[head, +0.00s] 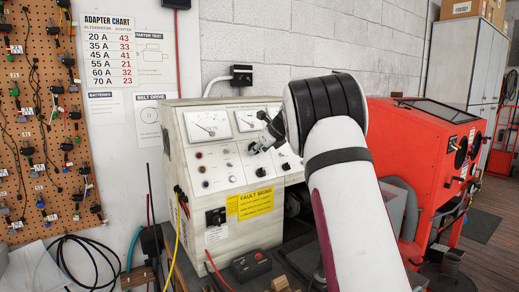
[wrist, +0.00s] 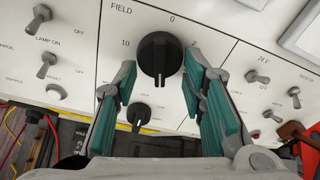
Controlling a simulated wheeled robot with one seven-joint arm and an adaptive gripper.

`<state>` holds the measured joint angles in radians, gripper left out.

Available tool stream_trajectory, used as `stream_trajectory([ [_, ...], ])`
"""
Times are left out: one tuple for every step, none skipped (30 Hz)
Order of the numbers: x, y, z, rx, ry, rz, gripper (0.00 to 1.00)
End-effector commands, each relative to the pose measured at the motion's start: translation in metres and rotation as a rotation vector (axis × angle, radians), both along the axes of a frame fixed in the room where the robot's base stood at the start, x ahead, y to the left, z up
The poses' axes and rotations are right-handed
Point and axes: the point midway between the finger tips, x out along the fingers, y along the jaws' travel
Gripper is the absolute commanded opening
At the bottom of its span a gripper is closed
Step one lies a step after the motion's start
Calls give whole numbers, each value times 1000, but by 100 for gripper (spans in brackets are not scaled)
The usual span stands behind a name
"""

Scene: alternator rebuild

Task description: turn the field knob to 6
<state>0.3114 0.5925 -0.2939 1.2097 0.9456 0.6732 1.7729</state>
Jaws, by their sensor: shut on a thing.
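The field knob (wrist: 160,58) is a round black knob with a raised grip bar, under the word FIELD on the white panel (wrist: 225,22). The marks 0, 2 and 10 show around it; the marks below are hidden. The bar runs roughly up and down in the wrist view; I cannot tell surely which end is the pointer. My gripper (wrist: 161,72) has its teal-padded fingers on either side of the knob, shut on it. In the head view my gripper (head: 264,142) is at the test bench's sloping panel, and my arm partly hides that area.
A smaller black knob (wrist: 138,115) sits just below, between my fingers. Toggle switches (wrist: 47,65) stand to the left, and more switches (wrist: 252,76) to the right. In the head view, meters (head: 208,126) top the bench and a red cabinet (head: 425,150) stands at right.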

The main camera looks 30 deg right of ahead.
Motion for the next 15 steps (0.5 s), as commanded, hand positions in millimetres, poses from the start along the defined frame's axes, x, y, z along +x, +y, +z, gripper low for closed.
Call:
stream_trajectory([
  [-1,-1,-4,3,8,0,10],
  [-1,-1,-4,3,8,0,10],
  [-1,-1,-4,3,8,0,10],
  [-1,-1,-4,3,8,0,10],
  [-1,-1,-4,3,8,0,10],
  [-1,-1,-4,3,8,0,10],
  [-1,0,-4,2,8,1,10],
  [-1,0,-4,2,8,1,10],
  [-1,0,-4,2,8,1,10],
  [-1,0,-4,2,8,1,42],
  [-1,0,-4,2,8,1,49],
  [-1,0,-4,1,7,0,55],
  [-1,0,-3,1,7,0,55],
  [-1,0,-3,2,6,0,55],
  [-1,0,-3,2,6,0,55],
])
